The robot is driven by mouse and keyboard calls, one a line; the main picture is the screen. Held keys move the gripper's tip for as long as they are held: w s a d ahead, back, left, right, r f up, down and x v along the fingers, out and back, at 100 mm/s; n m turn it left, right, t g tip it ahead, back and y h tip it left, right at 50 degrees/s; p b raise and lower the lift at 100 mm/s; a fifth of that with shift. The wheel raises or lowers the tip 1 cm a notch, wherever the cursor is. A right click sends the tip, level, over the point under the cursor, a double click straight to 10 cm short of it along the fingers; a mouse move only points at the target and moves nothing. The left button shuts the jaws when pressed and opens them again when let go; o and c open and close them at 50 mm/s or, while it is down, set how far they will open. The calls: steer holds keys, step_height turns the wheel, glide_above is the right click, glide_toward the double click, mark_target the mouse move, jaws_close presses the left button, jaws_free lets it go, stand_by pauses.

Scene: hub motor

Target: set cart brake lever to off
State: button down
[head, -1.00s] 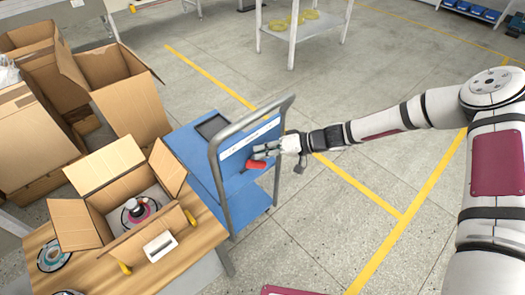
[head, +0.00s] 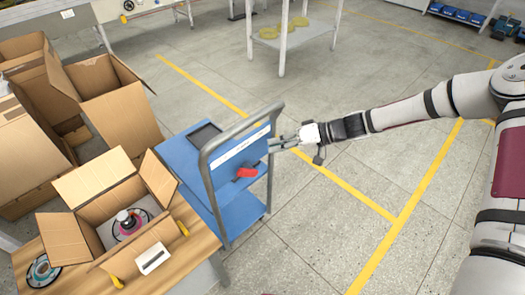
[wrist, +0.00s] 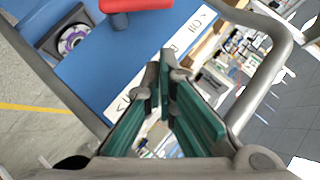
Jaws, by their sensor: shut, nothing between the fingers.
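The blue cart (head: 188,160) stands in the middle of the head view with a grey tubular handle frame (head: 204,178). The red brake lever (head: 246,173) sits on the cart's blue end panel, below a white label strip (head: 240,148). In the wrist view the red lever (wrist: 135,5) shows at the top edge, partly cut off. My gripper (head: 273,147) is at the right side of the handle frame, up and right of the lever and apart from it. In the wrist view its green-padded fingers (wrist: 165,85) meet at the tips, shut and empty, over the white label (wrist: 160,65).
A wooden table (head: 195,240) with an open cardboard box (head: 80,190) stands left of the cart. Several more boxes (head: 115,105) are behind it. The handle tube (wrist: 265,85) is close beside my fingers. The floor right of the cart is clear.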

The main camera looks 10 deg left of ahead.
steer(key=shift+v, duration=1.9)
steer(key=shift+s+r, duration=0.1)
steer(key=s+d+r+m+t+h+p, duration=0.1)
steer(key=s+d+r+h, duration=0.3)
steer(key=s+r, duration=0.6)
steer(key=s+d+r+m+t+h+p, duration=0.1)
steer(key=s+d+r+m+h+p, duration=0.1)
steer(key=s+d+r, duration=0.7)
steer(key=s+d+r+m+t+h+p, duration=0.2)
steer(key=s+d+r+h, duration=0.4)
steer(key=s+r, duration=0.7)
steer(key=shift+s+d+m+h, duration=0.3)
steer(key=shift+s+d+m, duration=0.15)
steer(key=shift+s, duration=0.55)
